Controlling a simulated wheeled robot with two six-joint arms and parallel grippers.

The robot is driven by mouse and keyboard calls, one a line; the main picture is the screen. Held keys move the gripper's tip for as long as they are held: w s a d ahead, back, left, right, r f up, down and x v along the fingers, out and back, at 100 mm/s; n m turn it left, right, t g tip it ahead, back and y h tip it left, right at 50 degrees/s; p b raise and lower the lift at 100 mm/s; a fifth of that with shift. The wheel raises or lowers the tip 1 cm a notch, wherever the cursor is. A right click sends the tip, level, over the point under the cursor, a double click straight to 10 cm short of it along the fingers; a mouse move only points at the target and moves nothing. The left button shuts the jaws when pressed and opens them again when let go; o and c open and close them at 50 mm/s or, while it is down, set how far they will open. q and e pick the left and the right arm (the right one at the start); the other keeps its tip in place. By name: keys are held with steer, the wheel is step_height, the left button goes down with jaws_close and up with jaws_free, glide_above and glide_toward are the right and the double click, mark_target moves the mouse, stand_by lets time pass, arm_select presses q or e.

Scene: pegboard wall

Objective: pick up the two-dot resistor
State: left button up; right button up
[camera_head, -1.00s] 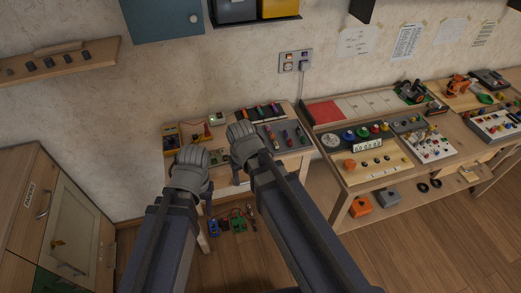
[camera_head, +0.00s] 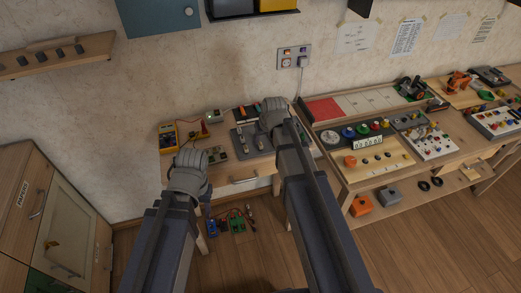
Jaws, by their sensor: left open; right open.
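The small wooden table (camera_head: 176,163) holds a dark tray (camera_head: 243,143) with small upright parts, and another dark rack (camera_head: 240,113) with coloured pieces behind it. I cannot make out any dots, so I cannot tell which part is the two-dot resistor. My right gripper (camera_head: 272,104) is over the right part of the trays and hides some of their contents. My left gripper (camera_head: 188,164) is at the table's front left edge, apart from the dark tray. Both grippers are open; no held object shows.
A yellow multimeter (camera_head: 168,137) stands at the table's back left, and a small panel (camera_head: 217,153) lies beside my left gripper. A larger workbench (camera_head: 345,182) with control panels adjoins on the right. Blue and green items (camera_head: 232,222) lie below the table.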

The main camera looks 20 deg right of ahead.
mark_target(261, 144)
steer(key=shift+a+b+x, duration=0.15)
steer(key=shift+b+x, duration=1.1)
steer(key=shift+x, duration=0.05)
steer(key=shift+a+b+x, duration=0.15)
steer(key=shift+b+x, duration=1.05)
steer(key=shift+x, duration=0.15)
steer(key=shift+s+r, duration=0.1)
jaws_close()
